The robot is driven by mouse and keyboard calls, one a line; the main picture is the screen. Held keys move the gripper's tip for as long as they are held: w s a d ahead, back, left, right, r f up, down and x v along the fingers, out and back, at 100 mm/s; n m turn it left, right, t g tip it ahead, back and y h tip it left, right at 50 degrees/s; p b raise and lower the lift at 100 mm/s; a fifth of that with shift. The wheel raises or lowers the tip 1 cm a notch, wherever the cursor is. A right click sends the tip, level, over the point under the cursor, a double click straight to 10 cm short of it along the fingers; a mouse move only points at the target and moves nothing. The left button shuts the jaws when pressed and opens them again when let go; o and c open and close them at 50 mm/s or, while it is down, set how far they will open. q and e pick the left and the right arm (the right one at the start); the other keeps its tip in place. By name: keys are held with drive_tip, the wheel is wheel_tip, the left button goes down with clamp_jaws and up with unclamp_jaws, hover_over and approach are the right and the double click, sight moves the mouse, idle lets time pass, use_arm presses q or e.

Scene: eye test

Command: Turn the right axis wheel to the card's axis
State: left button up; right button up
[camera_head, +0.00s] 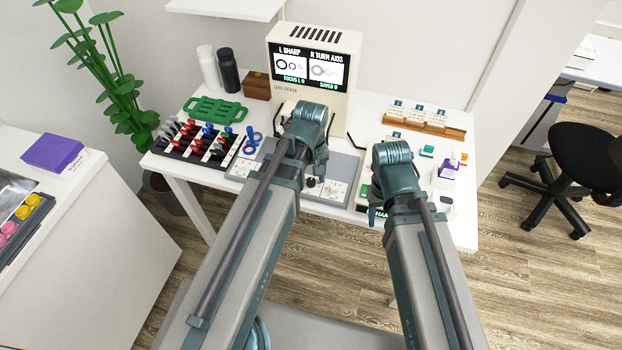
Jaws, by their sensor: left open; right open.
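The lens viewer (312,104) stands at the back of the white table. Its screen (309,69) reads "L SHARP", "R TURN AXIS", "FOCUS L 0" and "SAVED 0", with ring pictures below. A grey mat (345,164) with white printed patches lies in front of it. My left gripper (318,170) is open over the mat and hides part of it. My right gripper (376,214) is open at the table's front edge, right of the mat. Small cards (418,112) stand in a wooden rack at the back right; their print is too small to read. I cannot make out the right axis wheel.
A black rack (196,148) of coloured-handled pieces, a blue item (252,141) and a green tray (215,109) are on the left. Two bottles (229,71) and a brown box (256,86) stand behind. A purple-topped white box (446,174) is at right.

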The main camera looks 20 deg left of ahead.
use_arm(q)
clamp_jaws()
drive_tip(key=shift+m, duration=0.3)
drive_tip(key=m, duration=0.5)
drive_tip(key=shift+m, duration=0.3)
drive_tip(key=m, duration=0.5)
drive_tip(key=shift+m, duration=0.3)
idle(0.5)
unclamp_jaws()
